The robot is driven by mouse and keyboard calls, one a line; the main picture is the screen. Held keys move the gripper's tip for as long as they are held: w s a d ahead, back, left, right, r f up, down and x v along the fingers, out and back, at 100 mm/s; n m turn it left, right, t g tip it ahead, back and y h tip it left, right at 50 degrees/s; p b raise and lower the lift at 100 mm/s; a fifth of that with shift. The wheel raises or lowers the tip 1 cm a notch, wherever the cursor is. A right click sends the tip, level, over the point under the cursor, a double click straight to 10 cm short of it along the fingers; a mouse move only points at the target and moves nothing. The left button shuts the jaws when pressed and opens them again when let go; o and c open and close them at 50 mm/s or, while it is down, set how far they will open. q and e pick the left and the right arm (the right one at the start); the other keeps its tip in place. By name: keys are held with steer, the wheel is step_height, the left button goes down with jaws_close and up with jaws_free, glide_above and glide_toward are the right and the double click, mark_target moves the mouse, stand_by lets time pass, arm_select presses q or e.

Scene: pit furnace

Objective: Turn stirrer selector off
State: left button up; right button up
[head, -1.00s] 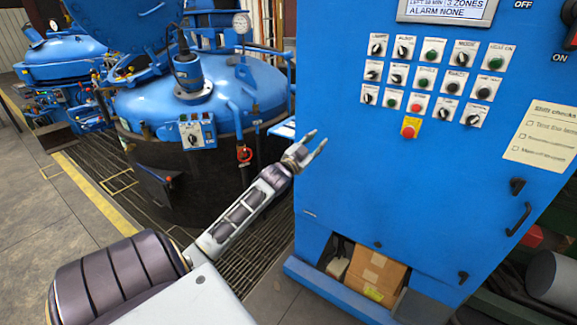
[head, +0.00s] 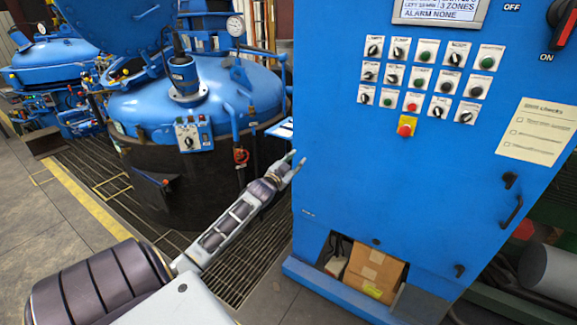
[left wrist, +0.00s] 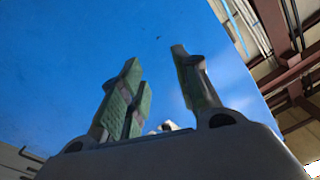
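The blue control cabinet (head: 390,200) fills the right half of the head view. Its panel has rows of black selector knobs, green and red buttons; one selector (head: 374,48) is at the top left. The small labels are too blurred to tell which is the stirrer selector. My left gripper (head: 297,160) is open and empty, beside the cabinet's left edge, below and left of the knobs. In the left wrist view its two fingers (left wrist: 156,62) are apart, with a plain blue surface (left wrist: 80,50) beyond them. My right gripper is not in view.
A red emergency button (head: 406,127) on yellow sits below the knob rows. A large red-black switch (head: 562,22) is at top right. A round blue-lidded furnace (head: 225,90) with its own small control box (head: 194,134) stands left.

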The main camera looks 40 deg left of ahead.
arm_select(q)
steer(key=shift+s+a+f, duration=0.3)
steer(key=shift+a+f, duration=0.1)
steer(key=shift+f, duration=0.3)
